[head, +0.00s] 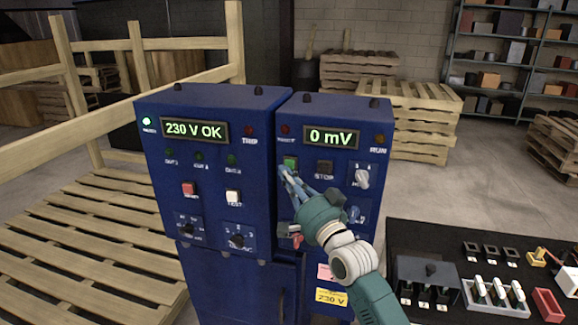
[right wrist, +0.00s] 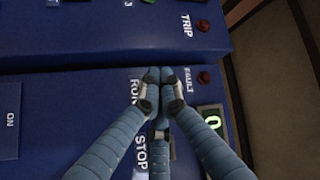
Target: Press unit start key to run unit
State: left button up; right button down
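The green start key (head: 290,162) is on the upper left of the right blue unit (head: 345,112), beside a black STOP key (head: 324,168). My right gripper (head: 285,172) is shut and empty, its fingertips at the lower edge of the green key. I cannot tell whether they touch it. In the right wrist view the fingertips (right wrist: 160,75) meet between the RUN and FAULT labels, and the green key is hidden behind the fingers. The unit's display (head: 331,137) reads 0 mV, and its RUN lamp (head: 380,140) looks dim amber. My left gripper is out of view.
The left blue unit (head: 210,97) shows 230 V OK. Selector knobs (head: 362,178) stick out right of the keys. A black table (head: 420,235) with switch blocks and small parts stands at the right. Wooden pallets (head: 80,250) lie at the left.

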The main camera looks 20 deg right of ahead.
jog(key=shift+w+d, duration=0.1)
jog(key=shift+w+d, duration=0.15)
jog(key=shift+w, duration=0.1)
jog(key=shift+w+d, duration=0.25)
jog(key=shift+w, duration=0.15)
dwell(0.8)
jog(key=shift+s+a+r, duration=0.1)
jog(key=shift+s, duration=0.05)
jog(key=shift+s+a+p, duration=0.4)
jog(key=shift+s+p, duration=0.05)
jog(key=shift+s, duration=0.2)
jog(key=s+a+p, duration=0.1)
jog(key=s, duration=0.1)
jog(key=s+a+p, duration=0.1)
jog(key=s, duration=0.1)
jog(key=shift+a+p, duration=0.4)
